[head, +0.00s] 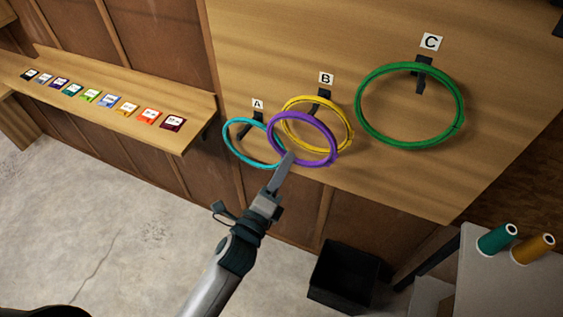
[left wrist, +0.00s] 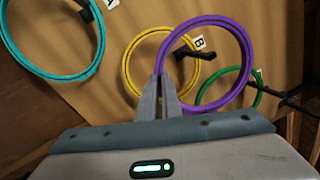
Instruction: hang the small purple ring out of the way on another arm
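My left gripper (head: 288,157) is shut on the lower left rim of the purple ring (head: 333,148). In the left wrist view its fingertips (left wrist: 160,82) meet at the edge of the purple ring (left wrist: 251,60). The purple ring is in front of the yellow ring (head: 318,98), which hangs on arm B (head: 323,96). In the left wrist view arm B (left wrist: 190,53) shows inside the purple ring's outline; I cannot tell whether it passes through. A teal ring (head: 228,140) hangs on arm A (head: 258,117). A large green ring (head: 360,110) hangs on arm C (head: 422,75). My right gripper is not in view.
A wooden shelf (head: 110,92) with several coloured cards is on the left. A black bin (head: 343,275) stands below the board. A table (head: 500,285) at lower right carries a green spool (head: 496,239) and an orange spool (head: 532,249). The floor at lower left is open.

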